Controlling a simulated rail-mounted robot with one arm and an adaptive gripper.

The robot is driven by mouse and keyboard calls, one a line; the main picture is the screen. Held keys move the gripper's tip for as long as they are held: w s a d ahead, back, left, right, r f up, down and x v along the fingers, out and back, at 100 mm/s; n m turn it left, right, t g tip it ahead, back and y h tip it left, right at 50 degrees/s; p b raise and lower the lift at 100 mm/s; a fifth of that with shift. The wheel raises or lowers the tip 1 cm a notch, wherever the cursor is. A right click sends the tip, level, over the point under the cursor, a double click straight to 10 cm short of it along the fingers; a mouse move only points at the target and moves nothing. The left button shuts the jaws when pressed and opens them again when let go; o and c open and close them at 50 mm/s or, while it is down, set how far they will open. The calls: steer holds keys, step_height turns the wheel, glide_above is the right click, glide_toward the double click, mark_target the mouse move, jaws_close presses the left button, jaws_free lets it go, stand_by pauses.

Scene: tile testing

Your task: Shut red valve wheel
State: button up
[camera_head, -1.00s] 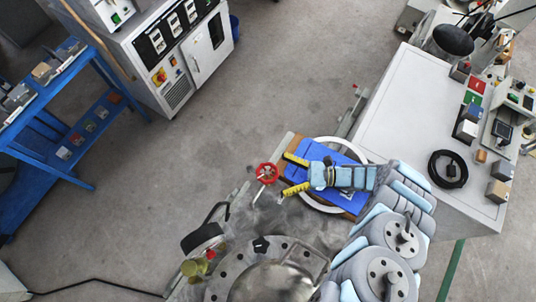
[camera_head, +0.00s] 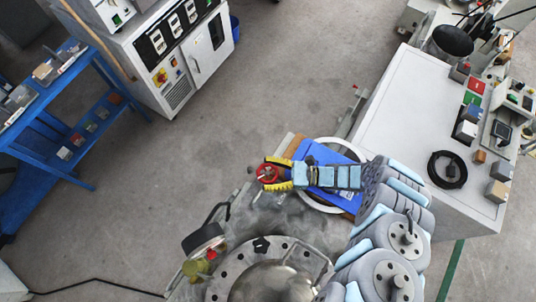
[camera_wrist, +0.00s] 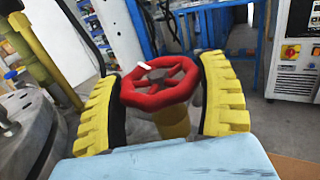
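The red valve wheel (camera_head: 267,174) is a small spoked handwheel on the machine at the lower middle of the head view. In the wrist view the wheel (camera_wrist: 160,84) sits between the two yellow ribbed fingers, above a yellowish stem (camera_wrist: 172,122). My gripper (camera_head: 268,173) reaches it from the right, with one finger on each side of the rim. In the wrist view the dark inner pads of my gripper (camera_wrist: 162,85) appear to meet the rim on both sides. The fingers partly cover the wheel in the head view.
A blue plate (camera_head: 325,155) and white ring (camera_head: 360,152) lie beneath my arm. A round flange (camera_head: 232,262) and a gauge-like part (camera_head: 204,238) stand at the lower left. A white table (camera_head: 400,110) is at right.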

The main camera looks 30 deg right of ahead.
steer(key=shift+r+t+p, duration=0.15)
steer(key=shift+t+p, duration=0.15)
steer(key=shift+p, duration=0.25)
steer(key=shift+r+m+t+h+p, duration=0.1)
steer(key=shift+m+t+h+p, duration=0.45)
steer(key=shift+p, duration=0.4)
steer(key=m+t+h+p, duration=0.2)
steer(key=p, duration=0.1)
steer(key=shift+a+m+t, duration=0.1)
steer(key=shift+m+t, duration=0.15)
steer(key=m+t+h+p, duration=0.2)
steer(key=h, duration=0.1)
steer(key=shift+s+h+p, duration=0.1)
steer(key=shift+h+p, duration=0.15)
steer(key=shift+p, duration=0.05)
steer(key=shift+f+m+t+h+p, duration=0.2)
steer(key=shift+m+t+h+p, duration=0.85)
steer(key=shift+m+h, duration=1.05)
steer(key=shift+h, duration=0.4)
steer(key=o, duration=1.1)
steer(key=shift+f+n, duration=0.1)
steer(key=shift+n, duration=0.2)
